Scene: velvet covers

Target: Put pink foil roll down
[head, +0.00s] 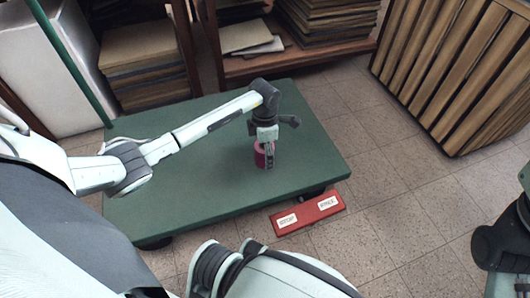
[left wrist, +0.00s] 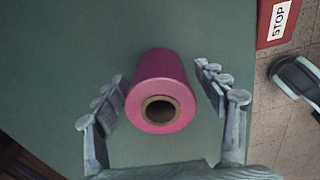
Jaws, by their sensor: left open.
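The pink foil roll (head: 260,157) is upright on the green platform (head: 185,205) in the head view, partly hidden by my left gripper (head: 267,150). In the left wrist view the roll (left wrist: 161,88) shows its hollow core end toward the camera. It lies between the two fingers of my left gripper (left wrist: 164,110), with a gap on each side. The fingers are open and do not touch it.
A red block with white labels (head: 308,213) lies along the platform's front right edge. Shelves with stacked boards (head: 318,22) stand behind the platform. A slatted wooden crate (head: 455,70) is at the upper right. The green surface around the roll is clear.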

